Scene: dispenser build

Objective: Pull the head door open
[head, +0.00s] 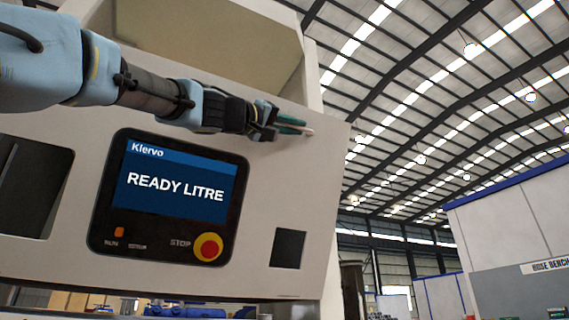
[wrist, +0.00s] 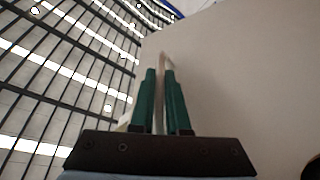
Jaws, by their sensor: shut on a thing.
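The head door (head: 300,190) is the beige front panel of the dispenser, carrying a dark-framed screen (head: 175,185) that reads "READY LITRE". My gripper (head: 300,128) is at the panel's upper right, near its right edge. Its green fingers (wrist: 161,100) are closed on a thin pale handle bar (wrist: 162,62), which stands out from the beige surface in the wrist view. The fingers hide most of the bar. I cannot tell from these views whether the door stands ajar.
A red stop button (head: 208,247) on a yellow ring sits below the screen. A dark square opening (head: 288,248) is at the panel's lower right. Open hall space lies to the right, with a grey-white booth (head: 510,230) marked "HOSE BENCH" farther off.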

